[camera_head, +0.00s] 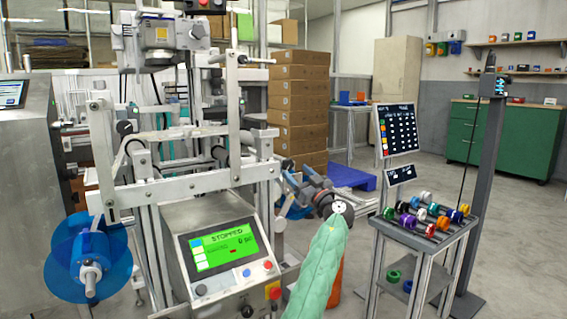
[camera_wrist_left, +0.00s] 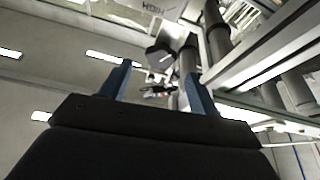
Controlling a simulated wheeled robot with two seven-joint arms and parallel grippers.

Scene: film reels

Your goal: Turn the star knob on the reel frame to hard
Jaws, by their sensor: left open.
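The reel frame (camera_head: 190,185) is a pale metal stand with bars and rollers, at left centre in the head view. My left gripper (camera_head: 289,168) is at its right side, beyond my green-sleeved arm; its fingers are hard to make out there. In the left wrist view my left gripper (camera_wrist_left: 158,88) has two blue fingers apart, with nothing held between them. I cannot clearly make out the star knob in either view. My right gripper is not in view.
A control panel (camera_head: 225,247) with a green STOPPED screen stands below the frame. A blue reel (camera_head: 118,250) sticks out at lower left. A side table (camera_head: 440,245) with colourful spools stands at right. Stacked boxes (camera_head: 300,95) are behind. Floor is open at far right.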

